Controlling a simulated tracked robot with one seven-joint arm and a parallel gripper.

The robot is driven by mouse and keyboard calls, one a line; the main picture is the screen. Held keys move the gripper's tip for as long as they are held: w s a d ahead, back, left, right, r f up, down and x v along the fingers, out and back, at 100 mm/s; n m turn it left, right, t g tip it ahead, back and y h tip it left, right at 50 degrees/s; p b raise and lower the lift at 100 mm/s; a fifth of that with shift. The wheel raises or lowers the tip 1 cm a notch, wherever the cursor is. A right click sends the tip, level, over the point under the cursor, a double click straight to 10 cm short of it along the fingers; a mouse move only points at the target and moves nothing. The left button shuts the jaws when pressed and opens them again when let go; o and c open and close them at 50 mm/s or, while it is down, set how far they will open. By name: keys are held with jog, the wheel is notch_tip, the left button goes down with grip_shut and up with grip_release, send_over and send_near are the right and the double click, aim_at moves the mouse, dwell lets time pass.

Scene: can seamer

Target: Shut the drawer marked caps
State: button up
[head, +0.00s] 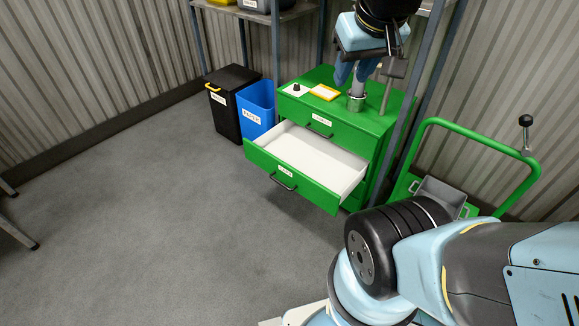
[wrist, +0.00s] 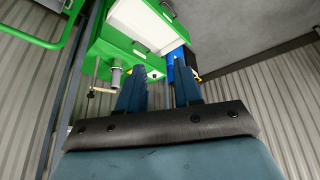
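A green cabinet (head: 350,118) stands at the back with its lower visible drawer (head: 290,181) pulled well out. The drawer has a white, empty-looking interior and a dark bar handle on its front. Its small label (head: 286,171) is too small to read surely. The drawer above (head: 318,127) is shut and also labelled. The open drawer also shows at the top of the wrist view (wrist: 138,25). My gripper (head: 352,80) is above the cabinet top, behind the open drawer and apart from it. Its two blue fingers (wrist: 160,68) are spread with nothing held between them.
A metal machine with a crank (head: 357,101) stands on the cabinet top, close under my gripper. A blue bin (head: 257,107) and a black bin (head: 232,101) stand left; a green cart (head: 478,145) stands right. Floor before the drawer is clear.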

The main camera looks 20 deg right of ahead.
jog(key=w+f, duration=0.1)
jog(key=w+d+f+n+g+h, duration=0.1)
jog(key=w, duration=0.1)
jog(key=w+f+g, duration=0.1)
jog(key=w, duration=0.1)
jog(key=shift+d+f+n+h, duration=0.25)
jog(key=shift+d+n+h, duration=0.05)
jog(key=shift+n, duration=0.1)
grip_shut()
jog(key=w+a+f+n+g+h, duration=0.1)
jog(key=w+f+n+h, duration=0.4)
jog(key=w+f, duration=0.75)
jog(key=w+a+f+n+h, duration=0.1)
jog(key=w+f+n+h, duration=0.3)
jog(key=w+f+n, duration=0.85)
notch_tip(320, 180, down, 14)
jog(key=s+a+m+t, duration=0.1)
jog(key=a+m, duration=0.1)
jog(key=a, duration=0.1)
jog(key=n+t+y, duration=0.1)
jog(key=n+t, duration=0.3)
jog(key=n, duration=0.3)
send_near(307, 180)
jog(key=x, duration=0.5)
jog(key=shift+f, duration=0.35)
jog(key=shift+w+d, duration=0.45)
jog(key=shift+d, duration=0.1)
